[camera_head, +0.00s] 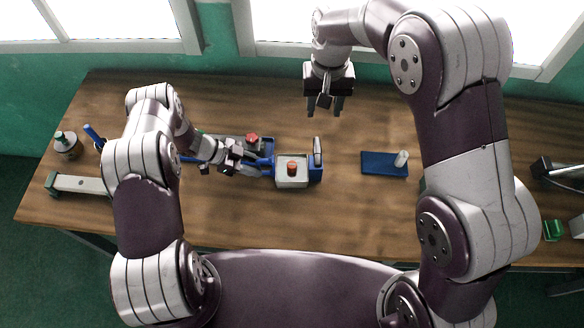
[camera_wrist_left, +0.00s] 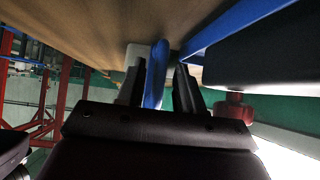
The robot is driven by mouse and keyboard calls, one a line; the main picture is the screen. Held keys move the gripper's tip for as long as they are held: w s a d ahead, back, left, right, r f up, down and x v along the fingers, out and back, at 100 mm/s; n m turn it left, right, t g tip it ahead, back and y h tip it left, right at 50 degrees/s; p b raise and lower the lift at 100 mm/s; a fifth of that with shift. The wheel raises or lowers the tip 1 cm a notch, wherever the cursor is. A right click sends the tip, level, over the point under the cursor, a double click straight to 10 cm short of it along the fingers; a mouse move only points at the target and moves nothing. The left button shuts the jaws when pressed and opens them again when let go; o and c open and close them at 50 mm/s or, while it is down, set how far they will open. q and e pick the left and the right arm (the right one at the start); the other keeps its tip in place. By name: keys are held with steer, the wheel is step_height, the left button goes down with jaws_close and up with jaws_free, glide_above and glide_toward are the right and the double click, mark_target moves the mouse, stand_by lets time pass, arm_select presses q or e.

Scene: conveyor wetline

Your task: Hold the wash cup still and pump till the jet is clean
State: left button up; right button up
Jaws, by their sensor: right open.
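A pale grey box (camera_head: 290,182) with a red knob (camera_head: 292,168) on top sits mid-table beside blue parts. A small silver upright piece (camera_head: 317,150) stands on its right side. I cannot tell which part is the wash cup. My left gripper (camera_head: 233,162) is low, just left of this box. In the left wrist view a blue upright piece (camera_wrist_left: 156,74) stands between its fingers; a narrow gap shows on the right, so I cannot tell whether they grip it. My right gripper (camera_head: 325,104) is open and empty, above the back of the table, its fingers pointing down.
A second red knob (camera_head: 252,138) is behind the left gripper. A blue pad (camera_head: 376,166) with a white upright cylinder (camera_head: 402,158) lies to the right. A jar (camera_head: 67,146) and a grey-green bar (camera_head: 78,185) are at far left. The table front (camera_head: 300,225) is clear.

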arm_select(q)
steer(key=p+v, duration=0.1)
steer(key=v, duration=0.6)
steer(key=shift+a+r, duration=0.15)
steer(key=o, duration=0.6)
steer(key=shift+c, duration=0.2)
